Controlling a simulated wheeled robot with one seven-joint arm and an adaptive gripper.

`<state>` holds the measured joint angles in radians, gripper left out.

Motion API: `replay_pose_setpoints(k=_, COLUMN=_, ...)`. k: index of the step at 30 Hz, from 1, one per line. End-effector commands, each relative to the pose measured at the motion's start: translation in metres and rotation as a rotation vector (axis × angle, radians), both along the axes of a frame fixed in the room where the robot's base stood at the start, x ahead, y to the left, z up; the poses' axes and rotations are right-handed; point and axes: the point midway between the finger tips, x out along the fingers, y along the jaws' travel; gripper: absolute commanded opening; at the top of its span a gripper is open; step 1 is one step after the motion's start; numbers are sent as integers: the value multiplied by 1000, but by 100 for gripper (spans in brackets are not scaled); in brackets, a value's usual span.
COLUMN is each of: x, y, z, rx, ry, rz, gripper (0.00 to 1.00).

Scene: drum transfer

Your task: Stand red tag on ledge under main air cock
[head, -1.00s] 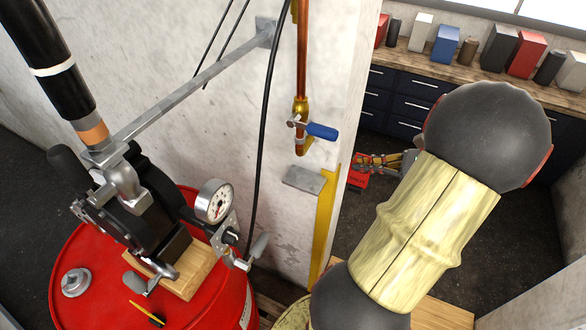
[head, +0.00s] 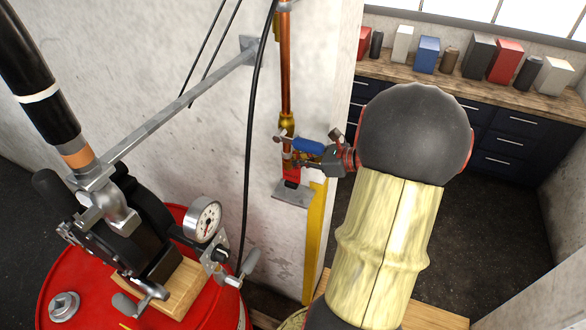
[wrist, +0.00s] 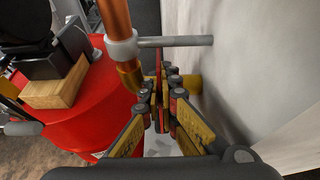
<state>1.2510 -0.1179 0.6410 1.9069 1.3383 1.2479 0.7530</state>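The red tag (head: 292,177) is upright in my gripper (head: 298,163), over the small grey ledge (head: 296,195) on the wall. Its lower edge is at or just above the ledge; I cannot tell whether they touch. In the wrist view the tag (wrist: 158,62) is a thin red edge between the closed fingers of my gripper (wrist: 160,90). The ledge (wrist: 160,147) shows pale below the fingers. The main air cock (head: 286,124), brass with a blue lever (head: 308,145), is just above my gripper, which partly hides it.
A copper pipe (head: 285,65) runs down to the cock, and a black hose (head: 251,130) hangs left of it. A yellow strip (head: 315,240) lines the wall edge. A red drum (head: 80,262) with a pump and gauge (head: 205,219) stands at left.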

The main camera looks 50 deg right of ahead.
Motion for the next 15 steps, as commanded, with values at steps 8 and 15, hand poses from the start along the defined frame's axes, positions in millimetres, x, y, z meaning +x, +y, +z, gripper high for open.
replay_pose_setpoints(k=8, x=-1, y=0, z=-30, rx=1, ry=0, rz=1, gripper=0)
replay_pose_setpoints(k=15, x=-1, y=0, z=-31, rx=1, ry=0, rz=1, gripper=0)
